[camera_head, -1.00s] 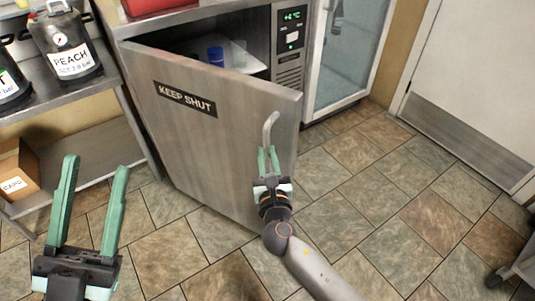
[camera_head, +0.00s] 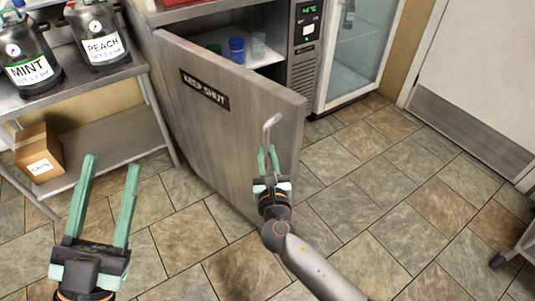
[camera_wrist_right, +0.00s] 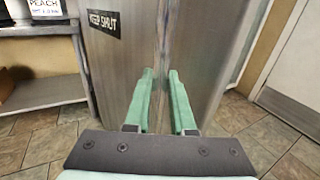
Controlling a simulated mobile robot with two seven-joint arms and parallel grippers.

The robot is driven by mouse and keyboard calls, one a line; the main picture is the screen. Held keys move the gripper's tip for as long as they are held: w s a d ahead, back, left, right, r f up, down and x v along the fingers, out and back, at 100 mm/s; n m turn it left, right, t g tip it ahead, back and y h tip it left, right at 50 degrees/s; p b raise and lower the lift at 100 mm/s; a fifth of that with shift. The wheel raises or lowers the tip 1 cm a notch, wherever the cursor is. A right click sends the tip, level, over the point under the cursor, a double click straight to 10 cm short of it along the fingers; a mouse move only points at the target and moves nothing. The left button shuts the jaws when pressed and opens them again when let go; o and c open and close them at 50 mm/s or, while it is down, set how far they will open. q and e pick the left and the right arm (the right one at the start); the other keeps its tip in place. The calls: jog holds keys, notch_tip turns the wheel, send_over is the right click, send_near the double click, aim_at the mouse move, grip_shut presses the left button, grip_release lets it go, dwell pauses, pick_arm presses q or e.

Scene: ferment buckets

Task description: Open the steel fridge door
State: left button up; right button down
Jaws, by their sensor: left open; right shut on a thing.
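The steel fridge door (camera_head: 225,135), labelled KEEP SHUT, stands partly open in the head view, swung out from the cabinet. It also shows in the right wrist view (camera_wrist_right: 125,60). Its pale bar handle (camera_head: 270,125) is near the door's free edge. My right gripper (camera_head: 268,152) is shut on the lower part of the handle; its green fingers (camera_wrist_right: 161,75) also show at the door in the wrist view. My left gripper (camera_head: 111,164) is open and empty, in front of the shelf and left of the door.
A blue cup (camera_head: 236,50) stands inside the fridge. The steel shelf unit (camera_head: 125,138) at left carries MINT (camera_head: 28,65) and PEACH (camera_head: 98,40) kegs, with a cardboard box (camera_head: 40,150) below. A glass-door cooler (camera_head: 350,55) stands right.

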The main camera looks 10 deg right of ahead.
pick_arm(q)
jog(key=shift+w+a+f, duration=0.1)
jog(key=shift+f, duration=0.2)
pick_arm(e)
jog(key=shift+a+r, duration=0.1)
jog(key=shift+a, duration=0.3)
jog(key=c, duration=0.8)
grip_release()
jog(key=shift+d, duration=0.1)
pick_arm(q)
jog(key=shift+r, duration=0.15)
pick_arm(e)
jog(key=shift+o, duration=0.2)
jog(key=shift+d, duration=0.1)
